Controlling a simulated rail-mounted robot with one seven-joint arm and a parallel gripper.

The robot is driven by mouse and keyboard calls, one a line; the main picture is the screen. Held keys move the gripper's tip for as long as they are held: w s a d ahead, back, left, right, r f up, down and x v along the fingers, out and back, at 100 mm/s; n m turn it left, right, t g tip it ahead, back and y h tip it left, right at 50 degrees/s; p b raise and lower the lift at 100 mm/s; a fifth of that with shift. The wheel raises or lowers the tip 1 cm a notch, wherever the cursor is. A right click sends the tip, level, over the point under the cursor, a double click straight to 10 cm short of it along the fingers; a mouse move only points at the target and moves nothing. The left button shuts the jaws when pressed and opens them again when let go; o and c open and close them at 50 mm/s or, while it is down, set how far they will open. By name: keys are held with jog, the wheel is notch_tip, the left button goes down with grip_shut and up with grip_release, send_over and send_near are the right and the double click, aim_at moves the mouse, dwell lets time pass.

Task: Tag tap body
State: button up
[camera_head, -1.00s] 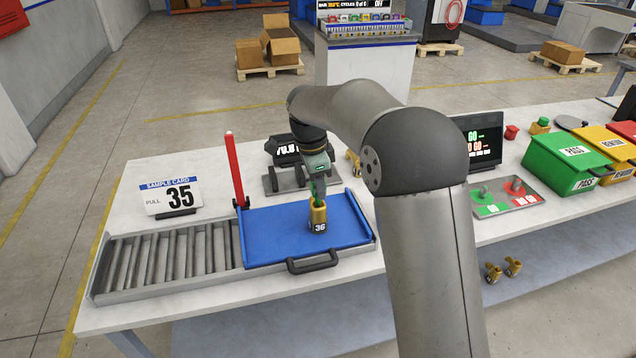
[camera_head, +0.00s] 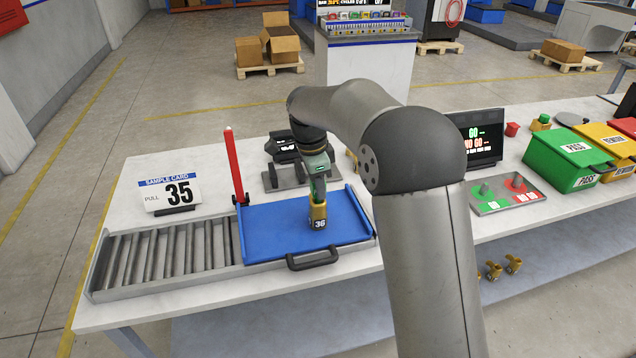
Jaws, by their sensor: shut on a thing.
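A brass tap body (camera_head: 317,220) with a dark tag reading 36 stands on the blue tray (camera_head: 275,240), toward its right half. My gripper (camera_head: 318,201) points down from above and is shut on the top of the tap body. My arm comes in from the right and hides part of the bench behind it. The sample card (camera_head: 170,194) at the left reads PULL 35.
A roller track (camera_head: 165,258) lies left of the tray, with an upright red lever (camera_head: 235,168) between. A black handle (camera_head: 312,260) is at the tray's front. A grey gauge stand (camera_head: 288,178) is behind. Right: green PASS bin (camera_head: 560,160), go/no-go plate (camera_head: 507,198).

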jog(key=shift+f+b, duration=0.75)
jog(key=shift+f, duration=0.4)
dwell(0.8)
jog(key=o, duration=1.6)
jog(key=shift+r, duration=0.15)
jog(key=shift+r+p, duration=2.5)
jog(key=shift+r, duration=0.9)
